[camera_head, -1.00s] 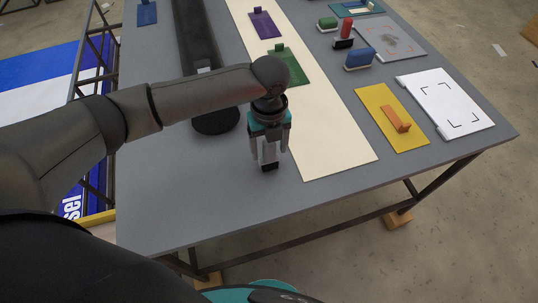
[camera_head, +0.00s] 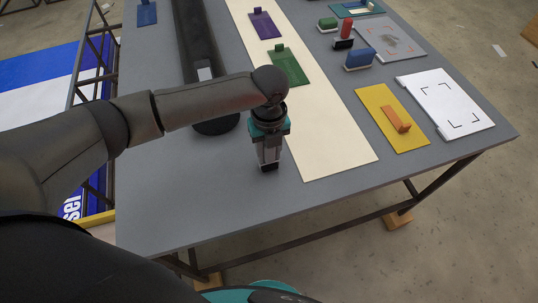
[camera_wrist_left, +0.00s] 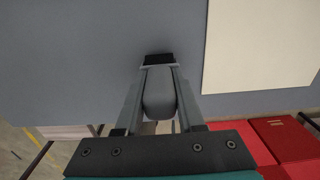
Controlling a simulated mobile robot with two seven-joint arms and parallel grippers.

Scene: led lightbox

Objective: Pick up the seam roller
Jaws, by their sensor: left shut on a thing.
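My left gripper (camera_head: 267,160) points down at the grey table, just left of the cream strip's near end. Its fingers are shut on the seam roller, whose black end (camera_head: 268,168) shows at the fingertips, at or close to the table top. In the left wrist view the seam roller's grey, rounded handle (camera_wrist_left: 160,95) lies between the two fingers (camera_wrist_left: 159,72), with the black end beyond it. The head view mostly hides the handle behind the gripper. I cannot tell whether the roller still touches the table. My right gripper is not in view.
The cream strip (camera_head: 345,150) lies right of the gripper, with a green plate (camera_head: 290,67) on it. A yellow plate with an orange piece (camera_head: 397,120) and a white board (camera_head: 445,100) lie farther right. A long black shape (camera_head: 215,127) lies behind my arm. The table's front-left is clear.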

